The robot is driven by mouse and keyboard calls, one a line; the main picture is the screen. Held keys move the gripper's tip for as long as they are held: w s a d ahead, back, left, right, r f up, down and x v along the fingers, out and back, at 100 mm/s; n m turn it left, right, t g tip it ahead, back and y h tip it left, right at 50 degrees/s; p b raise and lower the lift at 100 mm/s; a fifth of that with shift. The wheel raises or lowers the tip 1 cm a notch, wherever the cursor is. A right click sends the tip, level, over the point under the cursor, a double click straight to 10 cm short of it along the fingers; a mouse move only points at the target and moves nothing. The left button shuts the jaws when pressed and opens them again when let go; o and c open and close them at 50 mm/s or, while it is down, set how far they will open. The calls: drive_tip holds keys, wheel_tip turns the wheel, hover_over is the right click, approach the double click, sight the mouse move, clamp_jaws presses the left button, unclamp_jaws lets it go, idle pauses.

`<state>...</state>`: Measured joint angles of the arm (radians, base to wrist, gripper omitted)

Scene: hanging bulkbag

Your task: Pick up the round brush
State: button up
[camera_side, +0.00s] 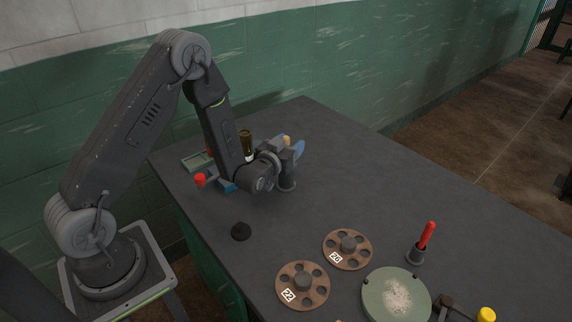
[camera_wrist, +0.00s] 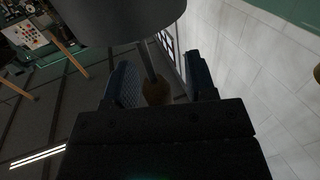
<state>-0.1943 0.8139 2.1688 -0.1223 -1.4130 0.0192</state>
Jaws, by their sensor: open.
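What looks like the round brush, with a yellow-tan rounded end (camera_side: 286,140), stands upright in a dark grey cup on the table. In the wrist view the brush's tan end (camera_wrist: 157,92) and thin stem show between my two blue fingers, with a gap visible on each side. My gripper (camera_side: 293,150) is open around the brush's upper end; it also shows in the wrist view (camera_wrist: 160,84). The grey cup (camera_side: 287,184) is partly hidden by my wrist in the side view. The brush's lower part is hidden.
An amber bottle (camera_side: 246,140), a green tray (camera_side: 195,161) and a red-topped item (camera_side: 200,180) stand close behind and left of my wrist. The table's right side is clear.

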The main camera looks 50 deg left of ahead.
drive_tip(key=shift+c, duration=0.2)
clamp_jaws()
drive_tip(key=shift+r, duration=0.15)
